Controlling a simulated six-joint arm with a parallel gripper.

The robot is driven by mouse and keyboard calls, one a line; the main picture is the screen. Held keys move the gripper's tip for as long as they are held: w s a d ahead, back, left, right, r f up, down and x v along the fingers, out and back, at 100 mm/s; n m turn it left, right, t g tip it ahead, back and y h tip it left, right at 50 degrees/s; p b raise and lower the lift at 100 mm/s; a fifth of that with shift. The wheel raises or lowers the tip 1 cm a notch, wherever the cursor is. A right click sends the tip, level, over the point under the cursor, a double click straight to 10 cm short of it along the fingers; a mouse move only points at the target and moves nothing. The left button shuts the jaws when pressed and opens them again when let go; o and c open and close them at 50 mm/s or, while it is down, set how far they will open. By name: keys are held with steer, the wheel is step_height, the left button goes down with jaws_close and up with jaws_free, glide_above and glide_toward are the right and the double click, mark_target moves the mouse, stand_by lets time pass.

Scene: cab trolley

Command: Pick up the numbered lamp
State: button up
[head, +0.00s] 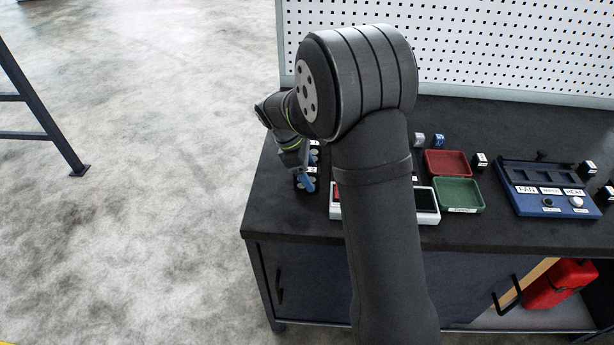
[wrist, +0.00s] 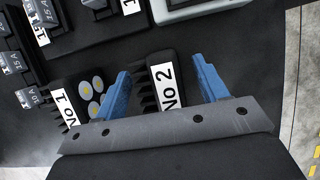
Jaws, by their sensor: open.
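My gripper (wrist: 162,72) is open, its two blue fingers spread apart with no object clamped. In the wrist view a white NO 2 label (wrist: 168,90) on a black ribbed piece lies between the fingers. A NO 1 label (wrist: 64,103) on a similar black piece is left of the left finger. I cannot tell which item is the numbered lamp. In the head view my gripper (head: 306,184) is low over the bench's left end, partly hiding pale discs (head: 313,154).
Small labelled grey blocks (wrist: 12,62) stand at the wrist view's left. A red tray (head: 447,163), a green tray (head: 459,194) and a blue labelled panel (head: 548,200) lie right of my arm. My arm hides part of the bench (head: 290,225). A perforated board (head: 500,45) stands behind.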

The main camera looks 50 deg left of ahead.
steer(key=shift+f, duration=0.25)
steer(key=c, duration=1.3)
steer(key=shift+r, duration=0.1)
steer(key=shift+w+r, duration=0.1)
steer(key=shift+r, duration=0.35)
steer(key=r, duration=0.3)
steer(key=shift+w+d+r, duration=0.2)
steer(key=shift+d+r, duration=0.15)
steer(key=shift+d, duration=0.05)
steer(key=shift+w+d+r, duration=0.9)
steer(key=shift+d+r, duration=0.4)
steer(key=shift+d, duration=0.25)
steer(key=shift+w+d+r, duration=0.95)
steer(key=shift+d+r, duration=0.3)
steer(key=shift+d, duration=0.3)
steer(key=shift+w+d+r, duration=0.9)
steer(key=shift+d+r, duration=0.4)
steer(key=shift+d, duration=0.25)
